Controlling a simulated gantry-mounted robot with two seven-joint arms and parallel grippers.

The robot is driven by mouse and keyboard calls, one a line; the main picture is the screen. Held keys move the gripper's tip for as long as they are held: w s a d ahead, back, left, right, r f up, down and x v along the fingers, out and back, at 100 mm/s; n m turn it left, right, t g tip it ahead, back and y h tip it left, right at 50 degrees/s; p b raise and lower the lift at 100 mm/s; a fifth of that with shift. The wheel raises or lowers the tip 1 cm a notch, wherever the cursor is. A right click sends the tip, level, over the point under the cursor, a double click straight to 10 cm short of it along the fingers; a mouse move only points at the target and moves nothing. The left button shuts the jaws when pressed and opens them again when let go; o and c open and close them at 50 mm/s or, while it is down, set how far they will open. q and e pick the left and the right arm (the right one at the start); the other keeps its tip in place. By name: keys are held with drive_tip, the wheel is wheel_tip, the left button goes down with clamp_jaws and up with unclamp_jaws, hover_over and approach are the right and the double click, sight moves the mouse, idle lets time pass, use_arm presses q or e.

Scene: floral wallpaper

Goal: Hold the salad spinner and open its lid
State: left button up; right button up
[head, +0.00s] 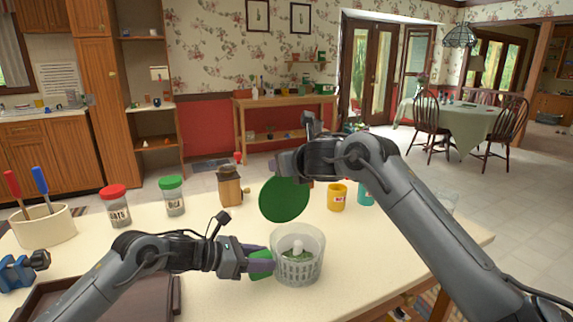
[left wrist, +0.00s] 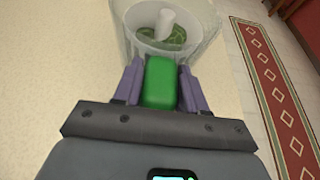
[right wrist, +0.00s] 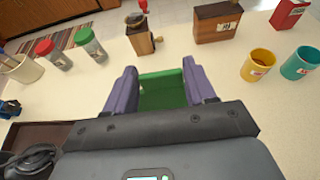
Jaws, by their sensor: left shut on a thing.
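The salad spinner (head: 300,273) is a clear bowl with a white basket on the table's front middle. Its top is uncovered, with a white centre post and green leaves inside, also seen in the left wrist view (left wrist: 190,38). My left gripper (head: 258,262) is shut on its green side handle (left wrist: 160,82). The round green lid (head: 283,203) stands steeply tilted above and behind the bowl's left rim; whether it touches the rim I cannot tell. My right gripper (right wrist: 161,80) has its fingers against both sides of a green part of the lid (right wrist: 162,93). Its fingertips are mostly hidden in the head view.
Behind the lid stand a wooden grinder (head: 229,187), a yellow mug (head: 337,198) and a teal mug (head: 365,194). Red-lidded (head: 116,207) and green-lidded (head: 173,197) jars stand further left. A dark tray (head: 150,297) lies left of the spinner, under my left arm.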

use_arm(q)
drive_tip(key=shift+f, duration=0.25)
use_arm(e)
drive_tip(key=o, duration=0.4)
drive_tip(key=shift+r, duration=0.1)
use_arm(q)
drive_tip(key=shift+r, duration=0.1)
use_arm(e)
drive_tip(key=shift+s+d, duration=0.1)
drive_tip(key=shift+s, duration=0.05)
use_arm(q)
drive_tip(key=shift+r, duration=0.2)
use_arm(e)
drive_tip(key=v, duration=1.1)
drive_tip(key=shift+s, duration=0.3)
drive_tip(key=shift+d+r, duration=0.1)
use_arm(q)
drive_tip(key=o, duration=1.1)
drive_tip(key=shift+a, duration=0.1)
